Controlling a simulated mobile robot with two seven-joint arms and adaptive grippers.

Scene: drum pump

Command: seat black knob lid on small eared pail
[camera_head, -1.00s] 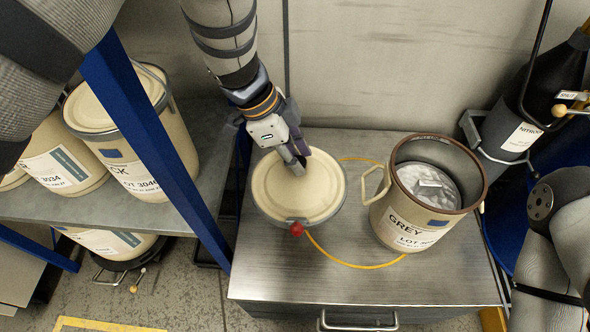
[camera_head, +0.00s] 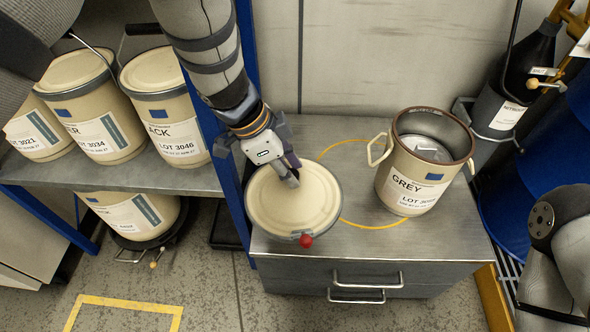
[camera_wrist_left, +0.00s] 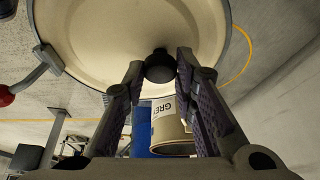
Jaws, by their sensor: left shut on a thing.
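A round cream lid (camera_head: 280,210) with a grey rim and a red-tipped clamp lever (camera_head: 305,240) is at the left of the metal cabinet top. My left gripper (camera_head: 293,181) is over its middle. In the left wrist view, the fingers (camera_wrist_left: 160,75) are shut on the black knob (camera_wrist_left: 159,66) of the lid (camera_wrist_left: 110,30). I cannot tell how high the lid is above the top. The small eared pail (camera_head: 408,185), labelled GREY, stands upright and open to the right, apart from the lid, with something silvery inside. My right gripper is not in view.
A yellow ring (camera_head: 375,225) lies on the cabinet top (camera_head: 440,250), partly hidden by the lid. A blue post (camera_head: 240,100) and a shelf of lidded pails (camera_head: 100,120) are at left. A dark bottle (camera_head: 515,95) and a blue drum (camera_head: 540,150) are at right.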

